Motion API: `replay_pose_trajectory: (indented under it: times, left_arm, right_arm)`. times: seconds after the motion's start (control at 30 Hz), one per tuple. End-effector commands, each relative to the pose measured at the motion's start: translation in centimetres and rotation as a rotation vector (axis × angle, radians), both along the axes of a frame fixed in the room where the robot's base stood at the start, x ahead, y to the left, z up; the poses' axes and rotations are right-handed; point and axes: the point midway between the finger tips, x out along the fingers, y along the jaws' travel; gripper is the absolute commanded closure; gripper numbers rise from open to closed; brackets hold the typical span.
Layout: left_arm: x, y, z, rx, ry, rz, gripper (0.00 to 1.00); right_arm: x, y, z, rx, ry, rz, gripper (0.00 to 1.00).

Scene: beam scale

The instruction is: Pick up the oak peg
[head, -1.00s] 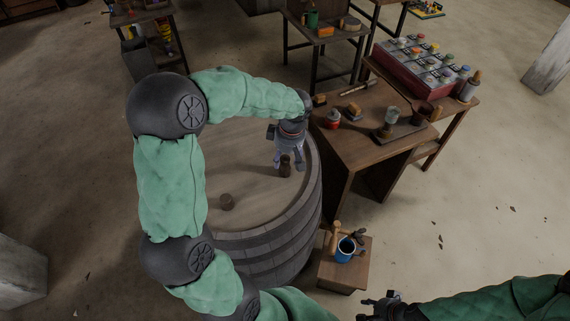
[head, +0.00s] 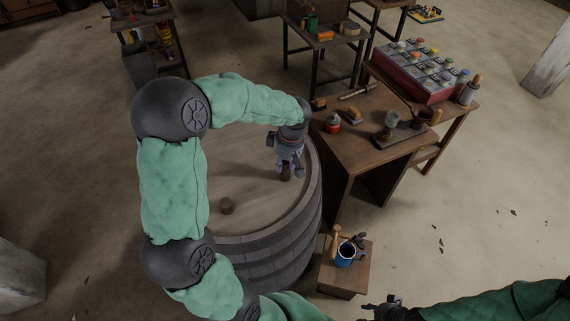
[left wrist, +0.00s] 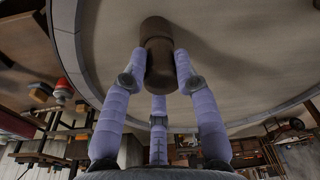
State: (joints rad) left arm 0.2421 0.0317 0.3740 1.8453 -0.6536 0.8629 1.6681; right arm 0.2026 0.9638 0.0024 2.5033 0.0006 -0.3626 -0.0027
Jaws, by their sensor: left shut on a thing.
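A dark brown wooden peg, which I take as the oak peg (head: 285,174), is at the right part of the barrel top (head: 245,180). My left gripper (head: 286,168) points down from above and is shut on it. In the left wrist view the peg (left wrist: 158,58) is upside in the picture between the three pale fingers (left wrist: 157,84), with its shadow on the barrel top. I cannot tell whether its base touches the wood. My right gripper (head: 378,307) is at the bottom edge, away from the barrel; its fingers are too small and dark to read.
A small stool (head: 345,278) with a blue mug (head: 346,250) is right of the barrel. A wooden desk (head: 365,150) with jars stands close behind it. The left part of the barrel top is partly hidden by my arm.

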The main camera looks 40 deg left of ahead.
Motion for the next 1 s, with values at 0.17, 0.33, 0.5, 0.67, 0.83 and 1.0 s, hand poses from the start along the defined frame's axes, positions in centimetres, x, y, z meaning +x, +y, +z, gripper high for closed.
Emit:
replay_pose_trajectory:
  times: [0.17,0.33,0.5,0.67,0.83,1.0]
  left_arm:
    - [0.1,0.0,1.2,0.001,-0.005,0.0,0.95]
    - [0.1,0.1,3.5,0.001,-0.006,0.001,0.95]
    - [-2.0,-0.6,5.9,0.001,-0.006,0.0,0.95]
    - [-4.1,-1.3,8.5,0.001,-0.007,-0.001,0.95]
    - [-6.8,-2.2,10.1,0.001,-0.004,-0.001,0.95]
    - [-9.3,-3.0,11.2,0.001,-0.004,-0.001,0.95]
  right_arm:
    - [0.0,0.0,0.2,0.0,0.0,0.0,0.6]
    - [0.0,0.0,0.7,0.0,0.0,0.0,0.6]
    - [0.0,0.0,1.0,0.0,0.0,0.0,0.6]
    - [0.0,0.0,1.4,0.0,0.0,0.0,0.6]
    - [0.0,0.0,1.5,0.0,0.0,0.0,0.6]
    - [0.0,0.0,1.7,0.0,0.0,0.0,0.6]
